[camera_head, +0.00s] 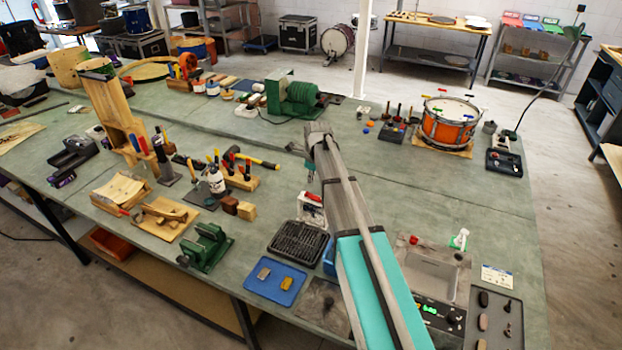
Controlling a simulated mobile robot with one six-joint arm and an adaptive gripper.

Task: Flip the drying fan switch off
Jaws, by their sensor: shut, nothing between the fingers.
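I cannot make out for certain which thing is the drying fan switch. A small white box with red and dark parts (311,208) stands on the bench left of my arm. A black panel with lit green parts (437,313) lies in front of the sink, right of my arm; its switch positions are too small to read. My gripper (310,177) is at the far end of my arm, above the middle of the bench and beyond the white box. It is small and partly hidden by the arm; it is shut and empty.
A black drying rack (299,242), a blue tray (275,284) and a green vise (205,246) stand left of my arm. A sink (434,270) and a grey tray (495,325) are at right. An orange drum (449,122) stands behind. The bench's middle right is clear.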

